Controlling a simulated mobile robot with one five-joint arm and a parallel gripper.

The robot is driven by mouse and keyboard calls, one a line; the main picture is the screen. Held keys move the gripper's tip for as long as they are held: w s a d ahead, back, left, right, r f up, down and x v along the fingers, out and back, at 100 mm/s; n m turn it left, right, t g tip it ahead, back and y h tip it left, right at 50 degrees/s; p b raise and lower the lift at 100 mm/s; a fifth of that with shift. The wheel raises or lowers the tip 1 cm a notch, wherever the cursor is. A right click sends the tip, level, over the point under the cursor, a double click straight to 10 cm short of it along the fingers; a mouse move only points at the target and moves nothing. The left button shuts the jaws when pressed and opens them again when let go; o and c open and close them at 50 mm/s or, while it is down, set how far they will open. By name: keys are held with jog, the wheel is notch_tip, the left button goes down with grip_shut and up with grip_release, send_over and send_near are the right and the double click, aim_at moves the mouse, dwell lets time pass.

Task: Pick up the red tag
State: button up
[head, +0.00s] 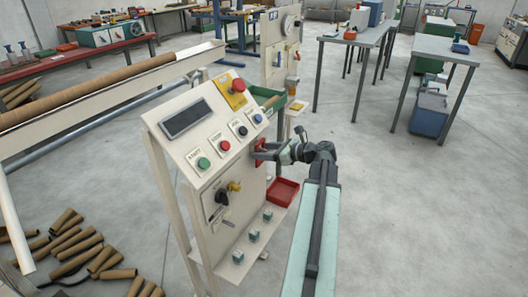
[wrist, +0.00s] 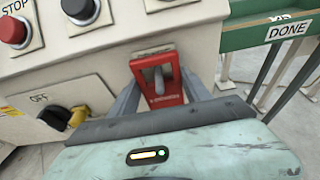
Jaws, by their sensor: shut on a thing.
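The red tag (wrist: 157,82) shows in the wrist view, hanging upright at the edge of the control panel, with a grey peg or hook through its upper part. My gripper (wrist: 156,92) is shut on the tag, one finger at each side of it. In the head view the tag (head: 260,147) is a small red patch at the panel's right edge, partly hidden by my gripper (head: 258,152). I cannot tell whether the tag still bears on the hook.
The control panel (head: 180,150) has a red stop button (head: 224,145), a green button, dark knobs and a yellow padlock (head: 234,186). A red tray (head: 282,192) sits low, right of the panel. A green tray marked DONE (wrist: 270,32) is at right. Cardboard tubes (head: 75,245) lie on the floor.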

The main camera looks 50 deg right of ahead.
jog(key=s+d, duration=0.4)
jog(key=s, duration=1.3)
jog(key=shift+s+d, duration=0.15)
jog(key=shift+s, duration=0.05)
